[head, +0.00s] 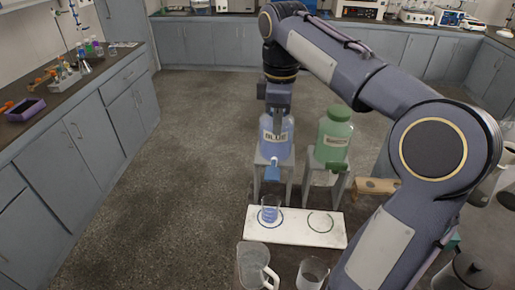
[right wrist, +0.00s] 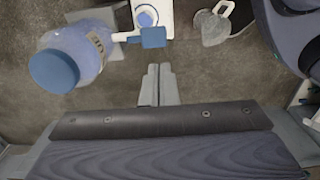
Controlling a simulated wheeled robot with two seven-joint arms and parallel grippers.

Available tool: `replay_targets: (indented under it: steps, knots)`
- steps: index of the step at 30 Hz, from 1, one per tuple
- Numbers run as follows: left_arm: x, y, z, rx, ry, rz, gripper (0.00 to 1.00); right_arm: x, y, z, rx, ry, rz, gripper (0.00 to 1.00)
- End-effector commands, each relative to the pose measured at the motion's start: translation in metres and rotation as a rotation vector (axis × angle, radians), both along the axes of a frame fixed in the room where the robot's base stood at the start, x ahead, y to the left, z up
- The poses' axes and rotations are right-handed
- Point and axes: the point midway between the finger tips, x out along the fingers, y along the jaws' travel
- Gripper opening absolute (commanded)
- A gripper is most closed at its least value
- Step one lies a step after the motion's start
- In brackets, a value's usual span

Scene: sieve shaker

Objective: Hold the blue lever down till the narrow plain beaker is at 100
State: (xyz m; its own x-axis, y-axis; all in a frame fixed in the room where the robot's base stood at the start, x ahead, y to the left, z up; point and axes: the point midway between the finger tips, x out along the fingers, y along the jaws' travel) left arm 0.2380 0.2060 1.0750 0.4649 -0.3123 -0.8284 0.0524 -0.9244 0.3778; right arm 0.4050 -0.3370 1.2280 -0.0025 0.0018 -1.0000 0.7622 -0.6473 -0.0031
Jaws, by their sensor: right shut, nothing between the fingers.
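The blue bottle (head: 276,138) stands on a grey stand, with its blue lever (head: 272,172) at the front. The lever also shows in the right wrist view (right wrist: 152,37). A small clear beaker (head: 270,214) with blue liquid stands on the left ring of a white board (head: 296,238), below the lever. Its graduation cannot be read. My right gripper (head: 277,122) is over the bottle in the head view. In the right wrist view its fingers (right wrist: 158,72) are shut and empty, just short of the lever in the picture; contact cannot be confirmed. My left gripper is not in view.
A green bottle (head: 333,135) with a green lever stands to the right; the ring before it is empty. A handled jug (head: 252,266) and an empty glass beaker (head: 312,273) stand nearer. A wooden piece (head: 376,186) is at right. The left floor is clear.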

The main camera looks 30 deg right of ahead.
Motion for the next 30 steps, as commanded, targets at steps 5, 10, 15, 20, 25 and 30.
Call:
replay_targets:
  steps: [5,10,15,20,25,30]
  knots:
    - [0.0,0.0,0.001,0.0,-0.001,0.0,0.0,0.001,-0.001,0.001,-0.002,0.002,0.005,0.0]
    - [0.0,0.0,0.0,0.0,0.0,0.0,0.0,0.001,0.0,0.001,-0.002,0.002,0.005,0.0]
    - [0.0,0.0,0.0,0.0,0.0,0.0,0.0,0.001,0.0,-0.001,-0.002,0.003,0.004,0.0]
    - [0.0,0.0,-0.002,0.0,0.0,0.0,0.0,0.0,-0.001,-0.017,-0.002,0.004,0.004,0.0]
    - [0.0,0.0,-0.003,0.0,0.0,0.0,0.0,-0.001,0.0,-0.051,-0.001,0.006,0.003,0.0]
    - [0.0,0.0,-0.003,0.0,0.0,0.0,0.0,-0.001,0.0,-0.088,-0.001,0.008,0.003,0.0]
